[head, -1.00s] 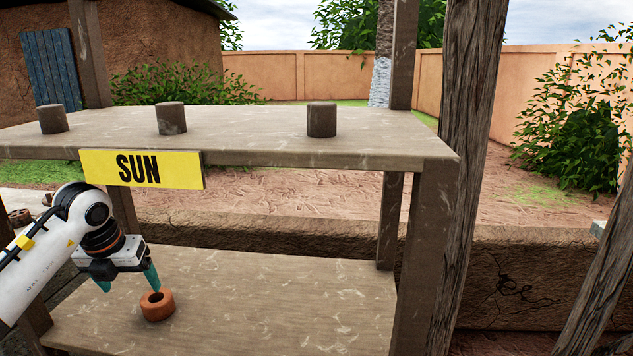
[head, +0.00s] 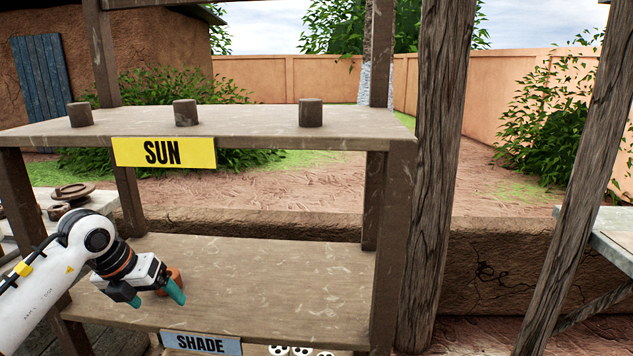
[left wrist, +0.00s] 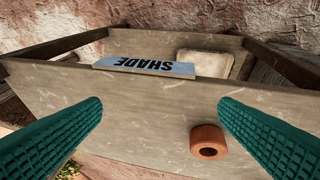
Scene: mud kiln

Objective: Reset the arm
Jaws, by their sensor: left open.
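My left gripper (head: 155,297) is open, with teal fingers, in front of the lower shelf of the rack in the head view. Nothing is between its fingers. An orange-brown clay ring (head: 174,276) stands on the lower shelf (head: 280,275), partly hidden behind the gripper. In the left wrist view the ring (left wrist: 208,141) stands beside the inner side of the right-hand finger, and the two fingers are wide apart. I cannot tell from there whether finger and ring touch. My right gripper is in neither view.
The upper shelf (head: 250,123) carries a yellow SUN sign (head: 164,153) and three dark cylinders. A blue SHADE sign (head: 201,343) hangs on the lower shelf's front edge. Wooden posts (head: 437,170) stand to the right. A grey table (head: 607,236) is at the right edge.

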